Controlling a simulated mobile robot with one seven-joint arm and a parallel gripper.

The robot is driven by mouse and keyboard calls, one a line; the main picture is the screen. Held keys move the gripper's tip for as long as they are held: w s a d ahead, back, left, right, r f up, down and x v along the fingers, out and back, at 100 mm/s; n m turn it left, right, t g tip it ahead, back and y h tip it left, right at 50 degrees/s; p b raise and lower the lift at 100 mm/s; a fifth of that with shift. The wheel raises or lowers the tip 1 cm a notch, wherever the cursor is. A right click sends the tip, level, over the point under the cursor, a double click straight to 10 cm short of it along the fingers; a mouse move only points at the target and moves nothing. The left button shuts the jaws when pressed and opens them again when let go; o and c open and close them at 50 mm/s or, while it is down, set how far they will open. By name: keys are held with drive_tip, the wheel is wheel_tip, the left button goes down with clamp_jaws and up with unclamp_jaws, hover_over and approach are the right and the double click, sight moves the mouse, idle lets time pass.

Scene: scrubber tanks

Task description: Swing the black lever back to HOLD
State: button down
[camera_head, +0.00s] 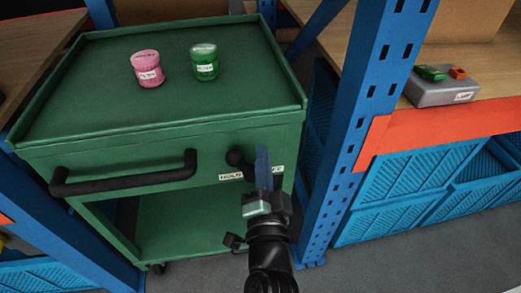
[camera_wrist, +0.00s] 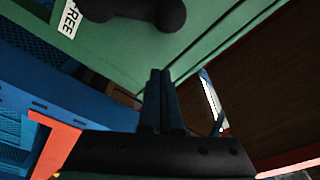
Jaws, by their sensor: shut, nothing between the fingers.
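The black lever (camera_head: 237,158) is on the front of the green cart, above the HOLD label (camera_head: 231,177). Its rounded left end shows in the camera_head view; the rest is partly hidden behind my fingers. In the camera_wrist view the lever (camera_wrist: 130,10) runs along the top edge, from a round end to beside the FREE label (camera_wrist: 72,16). My gripper (camera_head: 263,155) is shut and empty, just right of the lever's visible end. Its fingertips (camera_wrist: 161,72) appear below the lever in the camera_wrist view, with a visible gap. I cannot tell which end of the lever is the pivot.
The green cart (camera_head: 110,100) carries a pink jar (camera_head: 147,69) and a green jar (camera_head: 204,62). Its black handle (camera_head: 125,178) is left of the lever. A blue rack post (camera_head: 365,100) stands close on the right. A grey box (camera_head: 440,92) sits on the right shelf.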

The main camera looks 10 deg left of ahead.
drive_tip(key=a+b+v, duration=0.1)
drive_tip(key=v, duration=0.5)
drive_tip(key=shift+s+d, duration=0.35)
drive_tip(key=shift+s, duration=0.15)
drive_tip(key=s+d+r+n+t+h+p, duration=0.1)
drive_tip(key=r+p, duration=0.9)
drive_tip(key=r, duration=1.5)
drive_tip(key=s+d+r+n+t+h+p, duration=0.1)
drive_tip(key=r+n+t+p, duration=0.3)
drive_tip(key=r+p, duration=0.7)
drive_tip(key=s+d+r+n+t+h+p, duration=0.1)
drive_tip(key=r+p, duration=1)
drive_tip(key=r, duration=2.8)
drive_tip(key=s+n+t, duration=0.1)
drive_tip(key=n+t, duration=0.1)
drive_tip(key=shift+s+d+n, duration=0.15)
drive_tip(key=shift+s+n, duration=0.25)
